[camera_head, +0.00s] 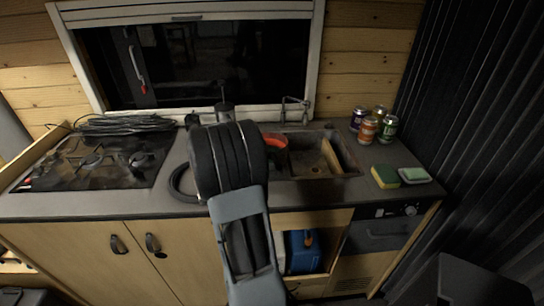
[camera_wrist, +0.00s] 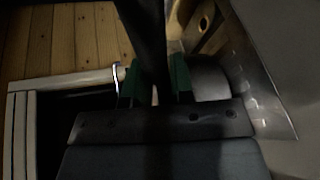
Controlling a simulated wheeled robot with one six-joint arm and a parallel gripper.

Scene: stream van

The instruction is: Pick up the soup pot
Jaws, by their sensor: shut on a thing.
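The soup pot appears to be the vessel with a red inside (camera_head: 274,141) at the left edge of the sink in the head view. My arm covers most of it. My gripper (camera_wrist: 156,84) shows in the wrist view with its green fingers on both sides of a long dark bar, shut on it. The bar looks like the pot's handle, but the picture is too dark to be sure. In the head view my gripper is hidden behind my own arm. Whether the pot touches the counter cannot be told.
The sink (camera_head: 306,160) with its tap (camera_head: 296,108) lies right of my arm. Several cans (camera_head: 367,129) and a sponge (camera_head: 385,177) stand farther right. A stove (camera_head: 96,160) and coiled cable (camera_head: 125,123) are at left. A window (camera_head: 195,62) closes the back.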

